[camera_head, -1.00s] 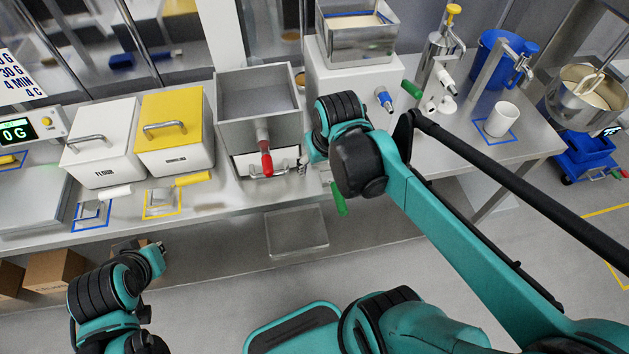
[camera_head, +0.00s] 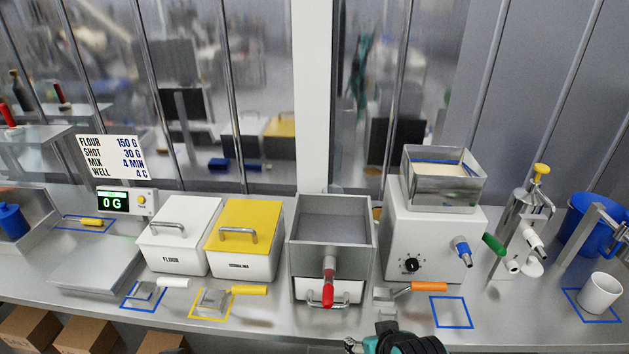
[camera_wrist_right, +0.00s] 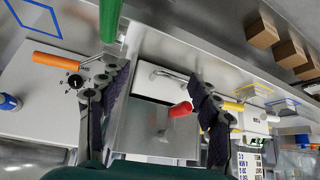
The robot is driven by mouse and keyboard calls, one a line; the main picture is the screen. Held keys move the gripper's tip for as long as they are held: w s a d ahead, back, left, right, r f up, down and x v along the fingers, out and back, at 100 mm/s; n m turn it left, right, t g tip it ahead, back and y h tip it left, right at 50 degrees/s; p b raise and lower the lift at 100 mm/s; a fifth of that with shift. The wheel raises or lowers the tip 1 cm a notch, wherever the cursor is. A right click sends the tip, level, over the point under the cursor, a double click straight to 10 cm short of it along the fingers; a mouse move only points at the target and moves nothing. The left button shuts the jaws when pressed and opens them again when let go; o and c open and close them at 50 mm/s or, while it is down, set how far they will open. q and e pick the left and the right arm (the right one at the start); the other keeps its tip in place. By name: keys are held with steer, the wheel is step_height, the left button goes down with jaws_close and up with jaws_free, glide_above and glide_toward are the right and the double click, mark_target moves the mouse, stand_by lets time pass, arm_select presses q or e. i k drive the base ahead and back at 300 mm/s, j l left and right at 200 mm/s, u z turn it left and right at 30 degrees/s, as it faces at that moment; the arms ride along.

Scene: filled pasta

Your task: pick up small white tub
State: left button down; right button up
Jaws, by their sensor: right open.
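A small white tub (camera_head: 341,291) with a metal handle sits under the grey hopper (camera_head: 331,232), its top mostly covered. In the right wrist view the tub's white front (camera_wrist_right: 156,84) and handle show between the spread fingers. My right gripper (camera_wrist_right: 158,84) is open, with nothing between its fingertips; I cannot tell the exact gap to the tub. A red handle (camera_wrist_right: 180,109) sticks out in front of the tub. In the head view only part of my right arm shows at the bottom edge. My left gripper is out of the head view.
An orange-handled tool (camera_head: 425,287) lies right of the tub. A green handle (camera_wrist_right: 110,18) is close to one finger in the wrist view. White and yellow-lidded bins (camera_head: 250,240) stand left. A white cup (camera_head: 600,293) stands far right on a blue-outlined square.

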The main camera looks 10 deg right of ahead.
mark_target(600, 290)
steer(key=z, duration=2.2)
